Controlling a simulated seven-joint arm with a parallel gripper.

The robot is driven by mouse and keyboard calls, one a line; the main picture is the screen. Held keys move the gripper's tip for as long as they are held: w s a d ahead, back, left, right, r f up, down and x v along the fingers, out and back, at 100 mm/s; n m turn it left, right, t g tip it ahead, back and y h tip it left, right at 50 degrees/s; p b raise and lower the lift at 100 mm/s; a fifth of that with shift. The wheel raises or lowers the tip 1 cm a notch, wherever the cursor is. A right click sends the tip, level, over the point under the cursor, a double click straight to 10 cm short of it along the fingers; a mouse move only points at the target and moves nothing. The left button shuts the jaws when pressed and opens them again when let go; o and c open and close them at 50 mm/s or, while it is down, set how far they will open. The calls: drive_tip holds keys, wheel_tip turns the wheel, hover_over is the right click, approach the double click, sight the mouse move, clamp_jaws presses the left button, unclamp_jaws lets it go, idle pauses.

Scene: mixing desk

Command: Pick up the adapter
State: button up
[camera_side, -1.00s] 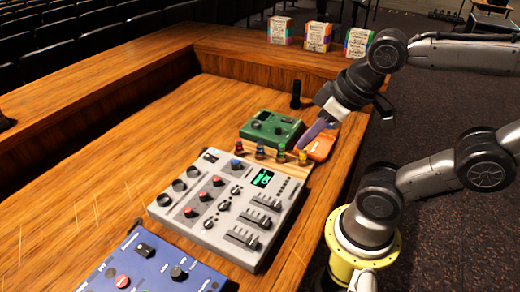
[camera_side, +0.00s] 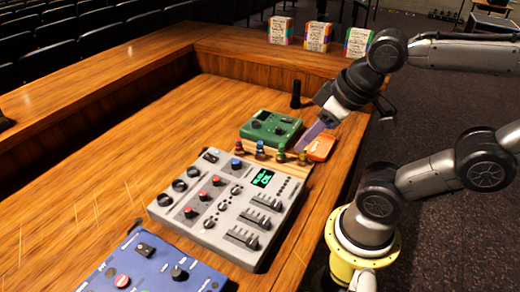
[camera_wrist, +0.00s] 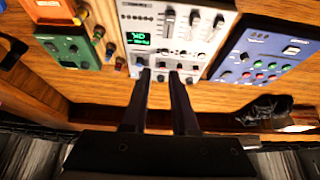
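Several small adapters with coloured tops stand in a row on a light wooden strip (camera_side: 318,168). The row also shows in the wrist view, upper left, with the red-tipped one (camera_wrist: 120,63) nearest my fingers. Which one the task means, I cannot tell. My gripper (camera_wrist: 159,72) is open and empty. In the wrist view its dark fingers are apart, with the mixer's front edge showing between their tips. In the side view, the purple finger (camera_side: 311,135) is above the row's right end.
A grey mixer (camera_side: 207,232) lies beside the strip, with a green box (camera_side: 258,133) and an orange box (camera_side: 322,147) on the other side. A blue panel (camera_side: 130,268) is at the front. A black upright object (camera_side: 295,95) stands behind. The desk's left side is clear.

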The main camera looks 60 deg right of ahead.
drive_tip(key=o, duration=0.5)
drive_tip(key=w+d+r+m, duration=0.1)
drive_tip(key=w+r+m, duration=0.4)
drive_tip(key=m, duration=0.1)
drive_tip(key=m+g, duration=0.6)
drive_tip(key=m, duration=0.4)
hover_over(260, 143)
wheel_tip(260, 143, down, 12)
drive_tip(key=f, duration=0.5)
drive_tip(key=w+f, duration=0.1)
drive_tip(key=f, duration=0.2)
drive_tip(key=shift+d, duration=0.4)
drive_tip(key=shift+s+a+f, duration=0.1)
drive_tip(key=shift+s+f, duration=0.05)
drive_tip(key=shift+f, duration=0.75)
drive_tip(key=shift+s+a+f, duration=0.1)
drive_tip(key=shift+f, duration=0.75)
drive_tip(key=shift+s+a+f, duration=0.1)
drive_tip(key=shift+s+f, duration=0.05)
drive_tip(key=shift+f, duration=0.75)
